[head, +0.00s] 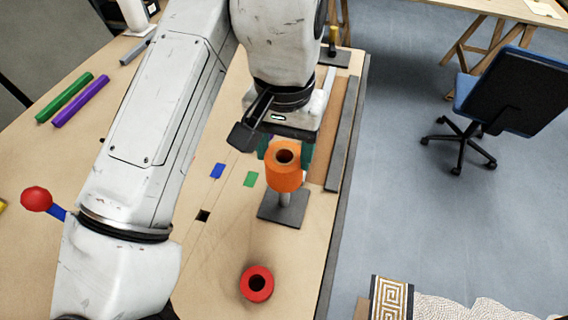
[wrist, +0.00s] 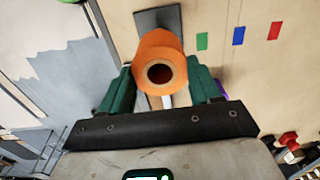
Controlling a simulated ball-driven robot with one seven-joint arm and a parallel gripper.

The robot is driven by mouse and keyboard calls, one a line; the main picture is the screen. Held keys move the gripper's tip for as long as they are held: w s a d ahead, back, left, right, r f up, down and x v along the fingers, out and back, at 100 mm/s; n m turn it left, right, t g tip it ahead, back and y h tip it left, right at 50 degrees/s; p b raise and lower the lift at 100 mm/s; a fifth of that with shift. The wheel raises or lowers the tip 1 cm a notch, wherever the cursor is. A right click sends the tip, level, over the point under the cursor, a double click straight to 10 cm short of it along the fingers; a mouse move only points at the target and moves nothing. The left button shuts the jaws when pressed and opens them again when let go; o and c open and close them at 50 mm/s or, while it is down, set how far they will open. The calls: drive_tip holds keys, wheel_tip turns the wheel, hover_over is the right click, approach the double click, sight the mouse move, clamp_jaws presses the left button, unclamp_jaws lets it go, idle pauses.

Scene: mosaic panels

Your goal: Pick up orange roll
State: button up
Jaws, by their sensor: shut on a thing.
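The orange roll (head: 283,178) is an upright cylinder with a dark hole in its top. It also shows in the wrist view (wrist: 152,50), between the teal fingers. My gripper (head: 286,151) is shut on the roll, one finger on each side; the wrist view shows it (wrist: 164,84) too. Below the roll is a dark grey square base with a short light post (head: 285,199). The roll's lower end meets or overlaps the post in the head view. I cannot tell whether the roll still sits on the post or is held above it.
A red roll (head: 257,283) lies on the wooden table (head: 225,252) in front. Small blue (head: 217,171) and green (head: 251,179) squares mark the tabletop. Another stand (head: 333,58) is behind.

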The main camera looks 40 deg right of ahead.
wheel_tip(320, 180, up, 15)
drive_tip(key=p, duration=0.8)
drive_tip(key=shift+r, duration=0.2)
